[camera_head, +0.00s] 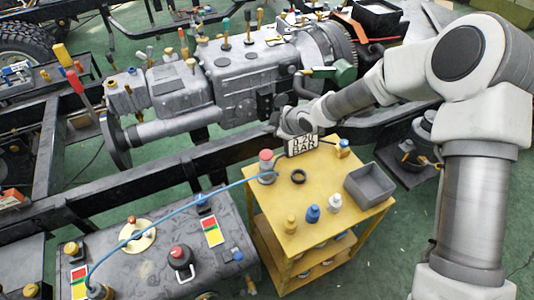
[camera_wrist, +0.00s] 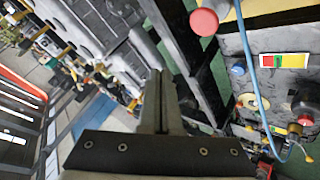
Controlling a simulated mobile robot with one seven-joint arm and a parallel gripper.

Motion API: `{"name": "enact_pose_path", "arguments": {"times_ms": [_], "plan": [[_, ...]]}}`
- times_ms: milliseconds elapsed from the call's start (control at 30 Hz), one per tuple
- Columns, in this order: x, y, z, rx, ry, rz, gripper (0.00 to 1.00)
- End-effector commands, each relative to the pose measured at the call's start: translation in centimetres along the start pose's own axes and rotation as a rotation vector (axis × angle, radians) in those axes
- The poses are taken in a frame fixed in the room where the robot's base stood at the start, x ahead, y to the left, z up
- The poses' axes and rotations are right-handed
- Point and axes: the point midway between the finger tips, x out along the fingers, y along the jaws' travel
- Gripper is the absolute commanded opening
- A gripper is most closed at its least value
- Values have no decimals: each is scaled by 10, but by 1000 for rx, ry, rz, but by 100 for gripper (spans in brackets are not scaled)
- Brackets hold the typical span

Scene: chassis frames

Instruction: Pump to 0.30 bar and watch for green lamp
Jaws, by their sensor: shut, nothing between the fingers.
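A hand pump with a round red knob (camera_head: 266,158) stands at the back left corner of the yellow cart. Its red knob (camera_wrist: 204,22) shows at the top of the wrist view. A blue hose (camera_head: 180,198) runs from the pump to a fitting on the grey tank (camera_head: 150,262). A white sign (camera_head: 302,145) behind the cart ends in "BAR"; its digits are not clear. My gripper (camera_head: 280,132) is beside the sign, above and apart from the knob. Its fingers (camera_wrist: 158,78) are shut and empty. I cannot pick out a lit green lamp.
The yellow cart (camera_head: 330,216) holds a black ring (camera_head: 298,177), a grey bin (camera_head: 369,184) and small bottles. The tank carries red, yellow and green panels (camera_head: 212,231) and a red-topped fitting (camera_head: 180,257). A grey gearbox (camera_head: 235,80) and chassis rails lie behind.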

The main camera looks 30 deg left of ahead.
Motion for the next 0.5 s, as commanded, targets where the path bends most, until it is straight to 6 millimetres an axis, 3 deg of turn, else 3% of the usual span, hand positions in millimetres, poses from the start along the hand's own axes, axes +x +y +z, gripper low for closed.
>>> {"name": "enact_pose_path", "arguments": {"times_ms": [267, 500], "plan": [[6, -5, 5, 1, -1, -1, 0], [26, -19, 20, 2, -2, 0, 0]]}}
